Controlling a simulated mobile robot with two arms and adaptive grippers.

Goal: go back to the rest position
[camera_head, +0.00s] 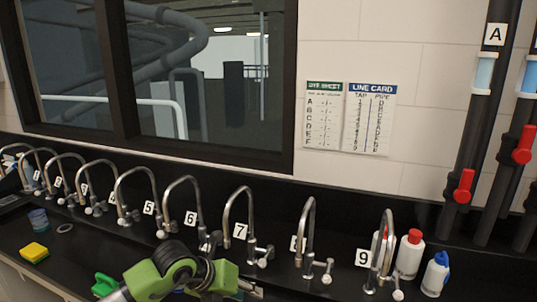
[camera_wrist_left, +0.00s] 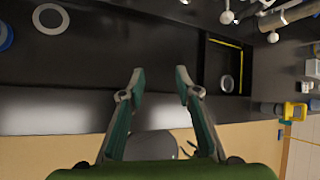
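My left arm comes in from the bottom left in the head view, and its gripper (camera_head: 248,290) is small at the bottom edge, below tap 7. In the left wrist view the left gripper (camera_wrist_left: 160,72) is open, its two fingers apart with nothing between the tips. It is over the front edge of the black counter (camera_wrist_left: 60,75). My right gripper is in neither view.
A row of numbered taps (camera_head: 240,220) runs along the counter. A yellow sponge (camera_head: 34,252), a blue cup (camera_head: 38,218) and a grey ring (camera_head: 64,228) lie at left. White bottles (camera_head: 409,254) stand at right. A dark basin (camera_wrist_left: 207,65) shows in the wrist view.

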